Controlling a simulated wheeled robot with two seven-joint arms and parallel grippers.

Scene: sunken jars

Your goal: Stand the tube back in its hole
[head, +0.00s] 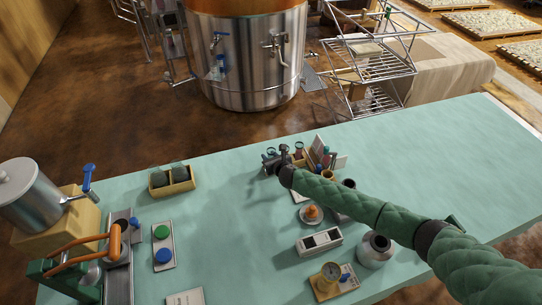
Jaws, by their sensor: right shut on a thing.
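My right gripper (273,160) is at the far side of the teal table, at the left end of a small wooden rack (301,158). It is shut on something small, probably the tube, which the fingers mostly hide. I cannot tell whether the tube is upright or whether it touches the rack. Several small tubes or bottles with dark and reddish tops show in and around the rack. The hole itself cannot be made out.
A wooden box with two dark jars (181,189) stands left of the gripper. An orange cone (312,212), a white device (319,240), a gauge (331,271) and a metal jar (375,248) lie near my right arm. The teal table (235,235) is clear at centre.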

